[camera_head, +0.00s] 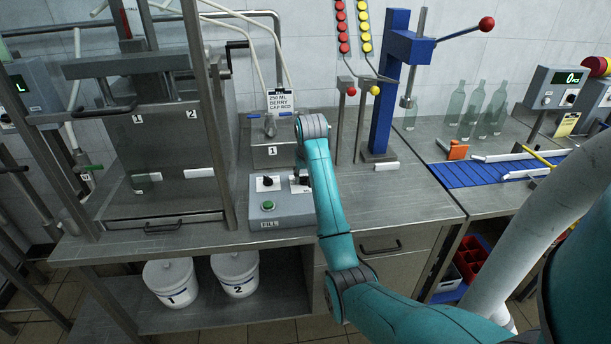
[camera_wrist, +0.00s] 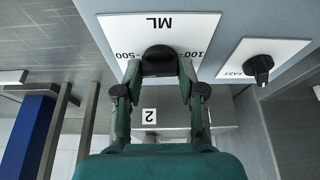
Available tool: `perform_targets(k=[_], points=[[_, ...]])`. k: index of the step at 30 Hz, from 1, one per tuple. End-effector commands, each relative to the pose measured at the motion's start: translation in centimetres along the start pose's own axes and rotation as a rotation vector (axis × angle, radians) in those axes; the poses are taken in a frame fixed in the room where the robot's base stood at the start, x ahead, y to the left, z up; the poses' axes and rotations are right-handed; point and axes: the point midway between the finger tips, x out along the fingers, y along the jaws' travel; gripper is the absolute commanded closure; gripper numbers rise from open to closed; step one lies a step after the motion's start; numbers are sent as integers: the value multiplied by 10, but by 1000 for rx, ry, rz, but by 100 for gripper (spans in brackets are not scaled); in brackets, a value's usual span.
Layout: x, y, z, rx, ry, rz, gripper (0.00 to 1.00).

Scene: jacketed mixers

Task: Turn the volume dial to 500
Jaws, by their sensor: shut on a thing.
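The volume dial (camera_wrist: 158,60) is a black knob on a white plate (camera_wrist: 192,24) marked ML, 500 and 100, upside down in the wrist view. My gripper (camera_wrist: 158,72) is shut on it, one finger on each side. I cannot tell which mark the knob points at.
A second black knob (camera_wrist: 258,68) on a plate marked FAST is beside the volume dial; it also shows in the head view (camera_head: 268,181). A green FILL button (camera_head: 268,206) is on the box. A blue press (camera_head: 383,85) stands to the right.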

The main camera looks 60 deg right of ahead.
Motion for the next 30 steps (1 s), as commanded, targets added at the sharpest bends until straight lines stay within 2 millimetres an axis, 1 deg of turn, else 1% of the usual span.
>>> perform_targets(k=[6, 18, 19, 20, 21, 22, 30], points=[[0, 0, 0, 38, -1, 15, 95], [0, 0, 0, 43, -1, 18, 95], [0, 0, 0, 43, -1, 18, 56], [0, 0, 0, 43, -1, 18, 48], [0, 0, 0, 43, -1, 18, 38], [0, 0, 0, 43, -1, 18, 35], [0, 0, 0, 42, -1, 18, 35]])
